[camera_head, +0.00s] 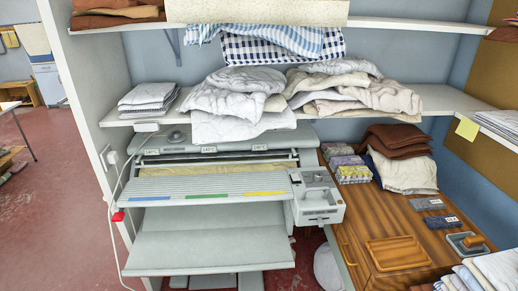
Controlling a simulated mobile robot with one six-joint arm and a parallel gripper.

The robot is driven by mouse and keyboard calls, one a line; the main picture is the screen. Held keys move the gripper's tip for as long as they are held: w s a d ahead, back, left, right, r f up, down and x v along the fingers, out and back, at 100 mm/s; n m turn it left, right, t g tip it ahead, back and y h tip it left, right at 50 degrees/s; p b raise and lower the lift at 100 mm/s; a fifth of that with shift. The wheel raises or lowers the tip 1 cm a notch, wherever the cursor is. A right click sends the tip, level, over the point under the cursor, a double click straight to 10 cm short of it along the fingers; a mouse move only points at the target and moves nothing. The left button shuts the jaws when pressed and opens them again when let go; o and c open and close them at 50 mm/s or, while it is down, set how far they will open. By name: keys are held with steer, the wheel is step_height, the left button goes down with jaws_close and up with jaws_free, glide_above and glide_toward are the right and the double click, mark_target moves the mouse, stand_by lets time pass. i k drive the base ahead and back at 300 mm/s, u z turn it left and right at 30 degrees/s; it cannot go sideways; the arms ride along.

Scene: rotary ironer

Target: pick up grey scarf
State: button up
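I cannot make out for certain which cloth is the grey scarf. A pale grey crumpled cloth heap (238,95) lies on the middle shelf and hangs over its front edge. A second crumpled heap (350,88), grey to beige, lies right of it. A small folded grey-white stack (148,95) sits at the shelf's left end. My gripper is not in view.
The rotary ironer (215,185) stands below the shelf (440,97). A wooden cabinet (375,215) on the right holds brown and cream cloths (400,155) and small boxes (345,170). A white cord hangs at the left. Red floor (60,220) is open at left.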

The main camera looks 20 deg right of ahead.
mark_target(422, 205)
steer(key=z, duration=4.65)
steer(key=i, duration=0.1)
steer(key=u, duration=2.7)
